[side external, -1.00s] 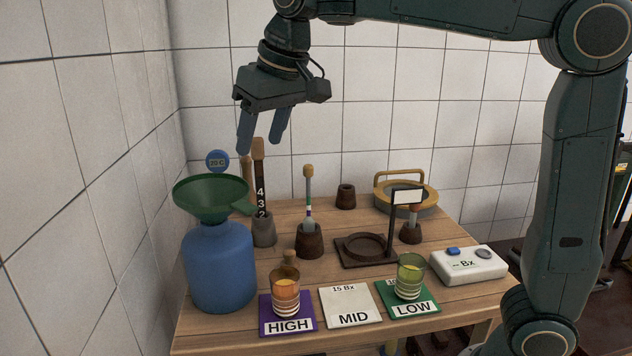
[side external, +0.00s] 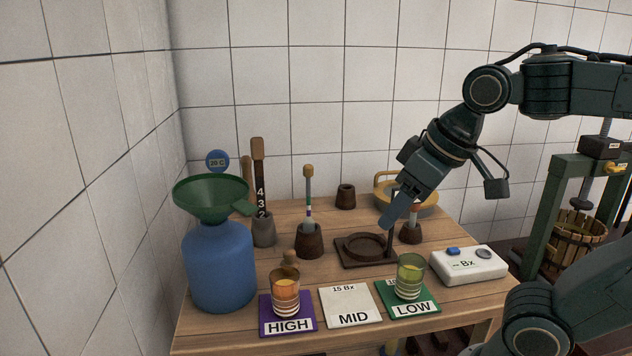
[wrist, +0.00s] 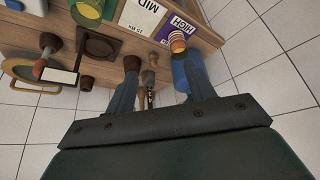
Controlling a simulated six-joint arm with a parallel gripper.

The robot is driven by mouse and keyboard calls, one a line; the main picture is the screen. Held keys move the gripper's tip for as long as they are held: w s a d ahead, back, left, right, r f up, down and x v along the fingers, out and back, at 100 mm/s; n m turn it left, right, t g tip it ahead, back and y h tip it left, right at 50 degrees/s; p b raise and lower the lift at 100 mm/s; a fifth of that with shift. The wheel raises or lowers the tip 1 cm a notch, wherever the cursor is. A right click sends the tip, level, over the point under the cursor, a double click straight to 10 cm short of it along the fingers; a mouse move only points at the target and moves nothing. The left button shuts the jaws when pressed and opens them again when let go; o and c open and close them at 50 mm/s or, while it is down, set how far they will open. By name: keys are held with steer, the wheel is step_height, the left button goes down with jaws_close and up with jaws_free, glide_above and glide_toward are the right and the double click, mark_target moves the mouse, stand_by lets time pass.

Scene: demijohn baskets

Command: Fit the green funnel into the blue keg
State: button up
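The green funnel (side external: 212,197) sits upright on top of the blue keg (side external: 220,268) at the left of the table, its wide mouth up and its tab to the right. Its spout is hidden, apparently in the keg's neck. My gripper (side external: 388,222) is well to the right of the keg, pointing down and left near the brown stand. In the wrist view my gripper (wrist: 162,68) has its two fingers apart with nothing held between them. The blue keg (wrist: 181,72) shows partly behind one finger there. I cannot make out the funnel in that view.
The orange glass (side external: 285,293) on the HIGH card and the green glass (side external: 410,278) on the LOW card stand in front. Upright holders (side external: 308,241) stand mid-table. A brown ring stand (side external: 350,262), a white meter (side external: 468,265) and a tiled wall are around.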

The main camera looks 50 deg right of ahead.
steer(key=s+f, duration=0.3)
steer(key=s, duration=0.1)
steer(key=shift+f, duration=0.4)
steer(key=shift+o, duration=0.5)
steer(key=shift+w, duration=0.1)
steer(key=t, duration=0.8)
glide_toward(248, 207)
steer(key=v, duration=0.3)
steer(key=shift+x, duration=4.25)
